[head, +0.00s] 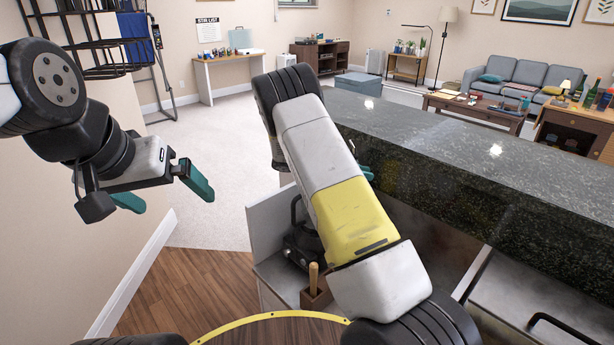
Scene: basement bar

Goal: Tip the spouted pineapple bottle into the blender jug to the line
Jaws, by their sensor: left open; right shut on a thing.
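My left gripper (164,196) is open and empty, held in the air at the left, away from the counter. My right arm crosses the middle of the head view and hides most of its own gripper. Only a small teal part of the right gripper (366,172) shows past the arm's right side. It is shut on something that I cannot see. A black appliance with knobs (302,250), perhaps the blender base, stands left of my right forearm. A dark curved handle rises above it. The jug, its line and the pineapple bottle cannot be made out.
A brown wooden holder (316,298) with a wooden-handled tool stands in front of the black appliance on a low pale work surface (268,268). A raised dark stone bar top (470,160) runs along the right. Open floor (215,205) lies at the left.

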